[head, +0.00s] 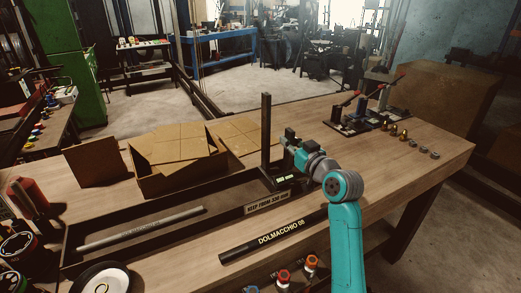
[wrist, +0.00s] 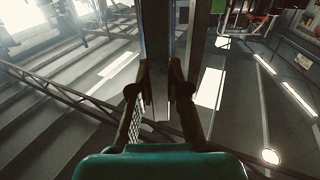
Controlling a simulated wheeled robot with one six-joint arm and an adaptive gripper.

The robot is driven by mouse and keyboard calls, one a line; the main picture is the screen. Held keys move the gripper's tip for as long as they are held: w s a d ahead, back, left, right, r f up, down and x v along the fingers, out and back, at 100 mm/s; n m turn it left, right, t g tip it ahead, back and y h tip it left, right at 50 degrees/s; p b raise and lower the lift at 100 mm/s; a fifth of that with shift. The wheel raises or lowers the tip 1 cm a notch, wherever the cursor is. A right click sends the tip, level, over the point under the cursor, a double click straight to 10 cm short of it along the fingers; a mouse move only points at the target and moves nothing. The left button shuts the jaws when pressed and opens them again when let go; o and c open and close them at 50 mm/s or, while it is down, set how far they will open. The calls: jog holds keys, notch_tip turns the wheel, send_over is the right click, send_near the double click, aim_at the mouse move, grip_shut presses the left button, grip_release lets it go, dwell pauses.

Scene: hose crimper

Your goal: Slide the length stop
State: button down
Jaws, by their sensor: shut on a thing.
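The length stop (head: 266,130) looks like a dark upright post on a low block, standing in the long dark rail tray (head: 90,262) on the bench. My gripper (head: 287,141) is at the post from its right side, above the block. In the wrist view, the post (wrist: 163,40) runs up between the two fingers of my gripper (wrist: 163,88), which are shut on it. In the head view my gripper partly covers the block, and the finger contact is too small to make out.
A grey hose (head: 140,230) lies in the tray, and a black hose (head: 270,238) lies in front. A "keep from" label (head: 267,202) is on the tray's front wall. An open cardboard box (head: 180,170) stands behind. Clamps and fittings (head: 370,115) sit at the back right.

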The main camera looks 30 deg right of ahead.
jog(key=d, duration=0.9)
jog(key=shift+d, duration=0.15)
jog(key=c, duration=1.1)
grip_release()
jog(key=s, duration=1.2)
